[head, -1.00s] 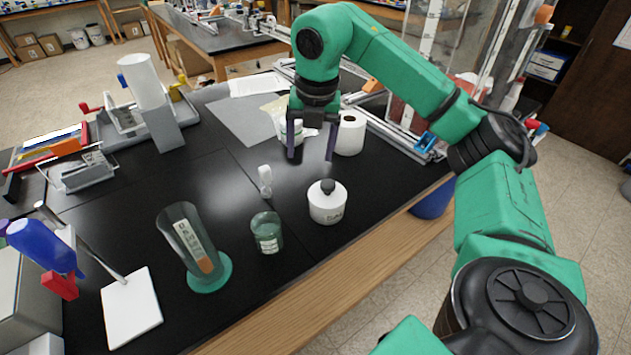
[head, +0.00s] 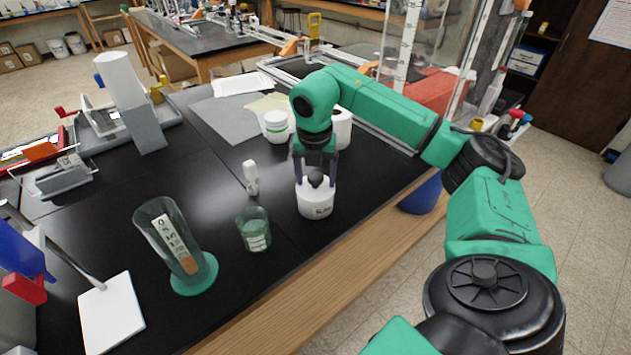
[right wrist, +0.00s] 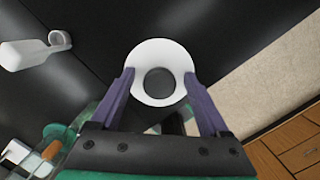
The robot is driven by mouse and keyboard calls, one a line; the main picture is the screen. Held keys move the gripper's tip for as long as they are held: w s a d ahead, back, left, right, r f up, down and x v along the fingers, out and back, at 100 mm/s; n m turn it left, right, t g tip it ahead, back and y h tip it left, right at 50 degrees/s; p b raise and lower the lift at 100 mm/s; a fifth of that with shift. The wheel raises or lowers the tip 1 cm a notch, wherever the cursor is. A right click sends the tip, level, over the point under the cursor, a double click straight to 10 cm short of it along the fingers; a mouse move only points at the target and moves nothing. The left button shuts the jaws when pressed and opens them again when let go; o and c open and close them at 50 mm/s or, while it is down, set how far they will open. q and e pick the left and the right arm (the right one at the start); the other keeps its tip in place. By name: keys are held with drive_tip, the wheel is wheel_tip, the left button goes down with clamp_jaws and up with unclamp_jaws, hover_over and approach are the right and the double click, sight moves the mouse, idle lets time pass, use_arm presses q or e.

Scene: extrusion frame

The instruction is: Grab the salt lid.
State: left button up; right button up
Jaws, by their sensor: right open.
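The salt jar (head: 316,204) is white and round with dark lettering, and stands upright on the black bench near its front edge. Its salt lid (head: 316,177) has a dark round knob on top. My right gripper (head: 315,180) is open and points down over the jar, with one finger on each side of the knob. In the right wrist view the lid shows as a dark disc (right wrist: 159,83) within the white jar top (right wrist: 160,52), and the fingers (right wrist: 158,92) straddle it. I cannot tell whether they touch the jar. My left gripper is not in view.
A tall measuring glass (head: 172,240) is further left. A white tub (head: 276,127) and a paper roll (head: 342,128) stand behind the arm.

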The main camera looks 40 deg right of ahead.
clamp_jaws()
drive_tip(key=shift+r, duration=0.15)
